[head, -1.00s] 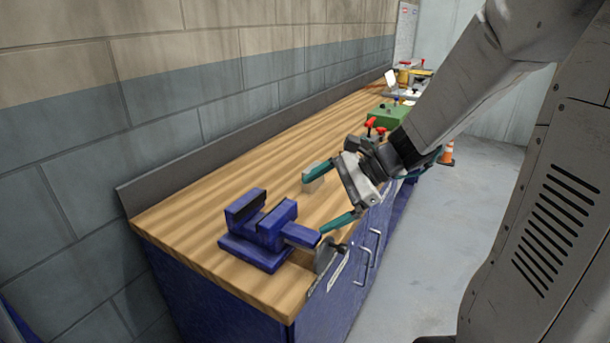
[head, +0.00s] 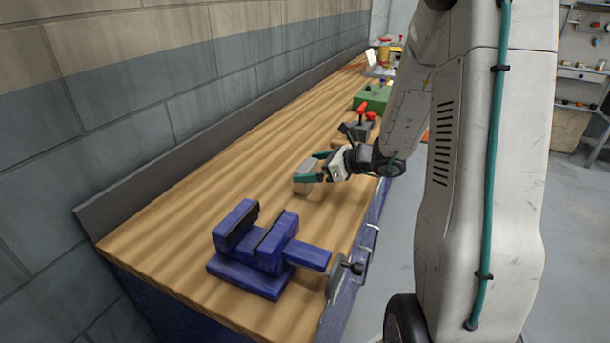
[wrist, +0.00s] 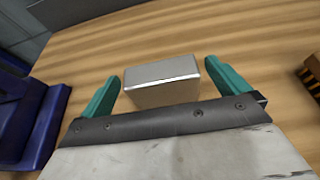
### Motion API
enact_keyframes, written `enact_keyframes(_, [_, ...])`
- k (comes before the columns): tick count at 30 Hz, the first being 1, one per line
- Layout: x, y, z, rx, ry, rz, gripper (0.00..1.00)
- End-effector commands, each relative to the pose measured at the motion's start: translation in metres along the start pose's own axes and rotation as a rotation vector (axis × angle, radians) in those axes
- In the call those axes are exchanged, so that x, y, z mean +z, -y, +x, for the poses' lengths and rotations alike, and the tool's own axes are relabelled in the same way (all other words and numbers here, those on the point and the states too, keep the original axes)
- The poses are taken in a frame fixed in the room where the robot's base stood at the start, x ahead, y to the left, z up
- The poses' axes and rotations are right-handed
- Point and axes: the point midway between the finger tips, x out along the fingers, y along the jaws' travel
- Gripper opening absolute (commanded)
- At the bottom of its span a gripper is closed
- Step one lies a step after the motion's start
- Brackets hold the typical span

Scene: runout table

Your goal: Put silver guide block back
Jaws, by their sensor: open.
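The silver guide block (wrist: 162,80) is a small metal box on the wooden bench top. In the wrist view it lies between the two teal fingers of my gripper (wrist: 160,90), with a visible gap on each side. In the head view the block (head: 303,186) is partly hidden by the fingers. My gripper (head: 312,170) is open, low over the bench and around the block, and is not clamped on it.
A blue vise (head: 262,250) stands near the front end of the wooden bench (head: 190,215); it edges into the wrist view at left. A red-handled clamp (head: 362,122) and a green box (head: 372,97) stand farther back. The bench toward the wall is clear.

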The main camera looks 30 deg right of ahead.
Motion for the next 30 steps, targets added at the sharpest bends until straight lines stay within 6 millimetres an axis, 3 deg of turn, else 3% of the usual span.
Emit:
enact_keyframes(6, [-0.001, 0.0, 0.033, 0.003, 0.0, -0.001, 1.0])
enact_keyframes(15, [-0.001, 0.0, 0.039, 0.001, 0.0, -0.002, 1.0])
enact_keyframes(16, [-0.001, 0.0, 0.039, 0.001, 0.0, -0.002, 0.97])
enact_keyframes(22, [-0.001, 0.0, 0.039, 0.001, 0.0, -0.002, 0.42])
enact_keyframes(24, [0.0, 0.0, 0.039, 0.001, 0.002, -0.003, 0.32])
enact_keyframes(30, [0.001, 0.0, 0.039, 0.001, 0.002, -0.004, 0.32])
